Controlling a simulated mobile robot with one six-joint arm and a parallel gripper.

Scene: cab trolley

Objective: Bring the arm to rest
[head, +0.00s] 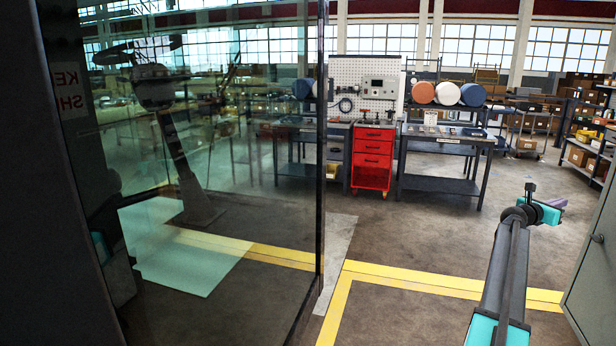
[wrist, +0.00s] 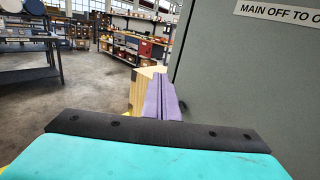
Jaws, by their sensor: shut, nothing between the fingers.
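My arm (head: 505,270) reaches out at the right of the head view, bent at a dark joint, with a turquoise wrist part beyond it. My gripper (head: 557,203) shows small and purple at its end, out in the air left of the grey cabinet. In the wrist view my gripper (wrist: 163,98) shows as purple fingers beyond a black bar and turquoise cover. The fingers are together and hold nothing. A tan shape (wrist: 143,84) shows right beside them; I cannot tell what it is.
A grey cabinet (head: 592,265) stands close on the right; its lettered face (wrist: 255,60) fills the wrist view's right side. A glass panel (head: 230,200) stands at the left. A red drawer cabinet (head: 373,158) and workbenches (head: 445,160) stand farther off. Open floor lies between.

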